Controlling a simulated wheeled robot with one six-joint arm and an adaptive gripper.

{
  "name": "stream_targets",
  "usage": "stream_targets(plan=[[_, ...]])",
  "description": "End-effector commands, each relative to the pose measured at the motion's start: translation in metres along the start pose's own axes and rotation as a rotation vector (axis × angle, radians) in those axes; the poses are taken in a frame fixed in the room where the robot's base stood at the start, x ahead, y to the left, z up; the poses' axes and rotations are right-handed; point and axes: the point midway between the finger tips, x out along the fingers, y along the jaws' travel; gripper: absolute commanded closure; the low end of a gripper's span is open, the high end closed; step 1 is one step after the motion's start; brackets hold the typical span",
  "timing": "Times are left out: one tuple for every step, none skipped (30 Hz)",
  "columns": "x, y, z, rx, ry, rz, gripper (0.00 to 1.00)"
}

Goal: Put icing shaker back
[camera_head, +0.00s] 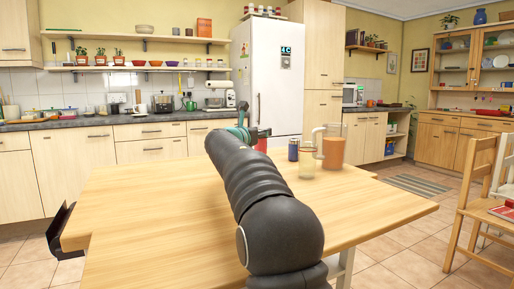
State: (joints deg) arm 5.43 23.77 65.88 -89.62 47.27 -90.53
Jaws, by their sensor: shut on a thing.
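My gripper (257,132) is at the far end of my dark arm, above the back part of the wooden table (150,205). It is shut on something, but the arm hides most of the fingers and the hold. A small red object (262,145) shows just under the gripper. It may be the icing shaker, but it is too small and too covered to be sure. I cannot tell whether it touches the table.
A dark blue can (293,150), a clear glass (306,163) and a jug of orange drink (333,150) stand close to the right of the gripper. The table's left side is clear. Kitchen counters (75,122) and a white fridge (265,75) are behind. A wooden chair (478,195) stands at right.

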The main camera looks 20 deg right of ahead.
Motion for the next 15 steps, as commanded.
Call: stream_targets(plan=[[-0.001,0.005,-0.002,0.0,-0.001,0.001,0.97],[-0.001,0.007,-0.003,0.001,-0.002,0.001,0.97],[-0.002,0.009,-0.004,0.001,-0.002,0.002,0.97],[-0.002,0.01,-0.005,0.001,-0.002,0.002,0.97],[-0.002,0.011,-0.007,0.001,-0.002,0.002,0.97],[-0.002,0.011,-0.011,0.001,-0.001,0.001,0.97],[-0.002,0.011,-0.016,0.0,0.0,0.001,0.97],[-0.002,0.011,-0.021,-0.001,0.001,0.001,0.97],[-0.002,0.011,-0.027,0.0,0.0,0.001,0.97],[-0.002,0.011,-0.031,-0.002,0.0,0.002,0.97],[-0.002,0.011,-0.035,-0.001,0.0,0.002,0.97],[-0.002,0.011,-0.039,0.0,0.0,0.002,0.97],[-0.002,0.011,-0.041,0.0,-0.001,0.002,0.97],[-0.002,0.011,-0.043,0.0,-0.001,0.002,0.97],[-0.002,0.01,-0.045,0.001,-0.001,0.002,0.97]])
